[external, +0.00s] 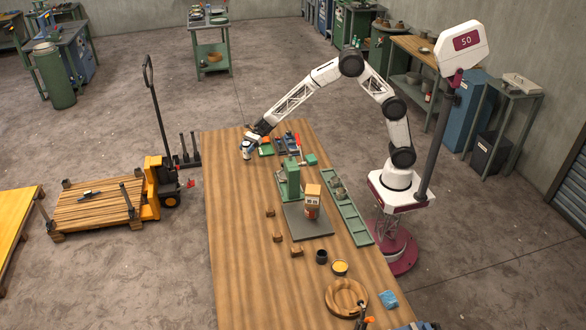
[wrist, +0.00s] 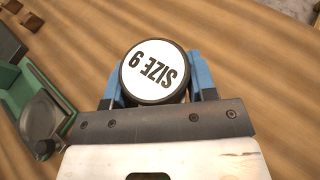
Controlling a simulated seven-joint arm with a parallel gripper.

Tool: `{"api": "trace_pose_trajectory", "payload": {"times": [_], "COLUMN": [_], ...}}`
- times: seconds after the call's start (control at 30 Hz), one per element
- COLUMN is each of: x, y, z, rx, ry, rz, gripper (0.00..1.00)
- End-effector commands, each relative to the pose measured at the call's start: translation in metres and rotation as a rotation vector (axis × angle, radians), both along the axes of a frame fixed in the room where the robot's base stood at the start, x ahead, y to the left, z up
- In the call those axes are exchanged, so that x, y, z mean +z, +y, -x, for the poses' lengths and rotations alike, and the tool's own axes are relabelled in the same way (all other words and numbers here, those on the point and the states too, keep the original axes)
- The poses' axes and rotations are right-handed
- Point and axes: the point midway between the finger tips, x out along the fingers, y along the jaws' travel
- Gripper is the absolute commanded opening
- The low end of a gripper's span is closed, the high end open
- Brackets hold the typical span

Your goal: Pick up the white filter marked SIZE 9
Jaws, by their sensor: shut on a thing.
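The filter (wrist: 152,75) has a white round face with SIZE 9 in black letters and a dark rim. In the wrist view it sits between the blue fingers of my gripper (wrist: 155,92), which are shut on its two sides. In the external view my gripper (external: 247,149) is at the far left edge of the wooden table (external: 235,230), low over it. The filter there is small and mostly hidden by the gripper. I cannot tell whether it touches the table.
Green and blue trays with small items (external: 285,143) lie right of my gripper. A green press-like stand (external: 288,180), a long green tray (external: 347,207) and a round wooden bowl (external: 346,298) stand nearer. The table's left strip is mostly clear. A pallet truck (external: 160,185) stands on the floor at left.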

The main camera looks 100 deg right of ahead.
Motion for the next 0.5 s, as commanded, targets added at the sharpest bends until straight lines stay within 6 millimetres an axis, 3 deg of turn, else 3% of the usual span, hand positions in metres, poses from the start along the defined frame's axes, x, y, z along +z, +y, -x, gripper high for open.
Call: {"api": "trace_pose_trajectory", "payload": {"times": [0.5], "x": [0.008], "y": [0.014], "z": [0.077], "rx": [0.0], "ry": [0.0], "rz": [0.0], "gripper": [0.26]}}
